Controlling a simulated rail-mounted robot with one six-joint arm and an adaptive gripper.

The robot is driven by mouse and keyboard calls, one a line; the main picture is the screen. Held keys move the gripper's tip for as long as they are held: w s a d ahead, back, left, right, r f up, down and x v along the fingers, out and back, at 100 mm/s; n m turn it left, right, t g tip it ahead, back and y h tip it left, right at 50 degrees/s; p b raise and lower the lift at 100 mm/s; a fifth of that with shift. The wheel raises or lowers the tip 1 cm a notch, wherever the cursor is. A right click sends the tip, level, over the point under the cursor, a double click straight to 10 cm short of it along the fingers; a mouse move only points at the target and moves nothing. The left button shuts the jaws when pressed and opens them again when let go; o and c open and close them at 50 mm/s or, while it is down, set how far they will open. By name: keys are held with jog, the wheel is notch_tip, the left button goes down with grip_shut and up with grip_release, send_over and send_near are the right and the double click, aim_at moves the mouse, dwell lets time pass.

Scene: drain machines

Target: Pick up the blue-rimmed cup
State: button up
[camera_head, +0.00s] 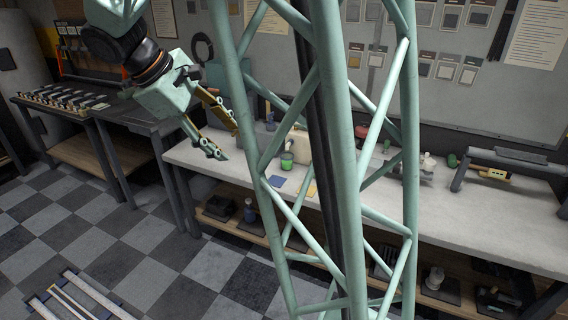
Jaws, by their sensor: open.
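My gripper (228,143) hangs at the upper left, over the left end of the bench. Its two fingers are spread apart with nothing between them. It is to the left of the cup and apart from it in the picture.
A green lattice column (408,120) crosses the middle and hides part of the bench. A blue square (277,182) lies in front of the cup. A cream block (297,143) stands behind it. A dark table (120,113) stands at the left.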

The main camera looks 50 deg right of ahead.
jog(key=w+d+f+n+g+h+p, duration=0.1)
jog(key=w+d+f+n+h, duration=0.1)
jog(key=w+d+f, duration=0.45)
jog(key=w+d+f+n+g+h+p, duration=0.1)
jog(key=w+d+f, duration=0.25)
jog(key=d, duration=0.55)
jog(key=w+d+f+n+g+h+p, duration=0.1)
jog(key=w+d+f+n+h+p, duration=0.1)
jog(key=w+d+f, duration=0.4)
jog(key=w+d+f+n+h+p, duration=0.1)
jog(key=d+f+n, duration=0.1)
jog(key=d+f, duration=0.3)
jog(key=w+d+f+n+t+h+p, duration=0.1)
jog(key=d+f, duration=0.5)
jog(key=f, duration=0.6)
jog(key=w+d+f+n+h+p, duration=0.1)
jog(key=w+d+f+n+h, duration=0.1)
jog(key=d+f, duration=0.4)
jog(key=shift+w+d+f+n+t, duration=0.1)
jog(key=shift+w+f+n+t, duration=0.15)
jog(key=shift+f+n, duration=0.25)
jog(key=shift+w+d+f+n+t, duration=0.15)
jog(key=shift+w+f+n, duration=0.15)
jog(key=shift+f, duration=0.4)
jog(key=shift+s, duration=0.1)
jog(key=shift+x, duration=4.15)
jog(key=shift+s+d+f, duration=0.1)
jog(key=shift+b+x, duration=0.35)
jog(key=shift+x, duration=2.2)
jog(key=shift+c, duration=0.7)
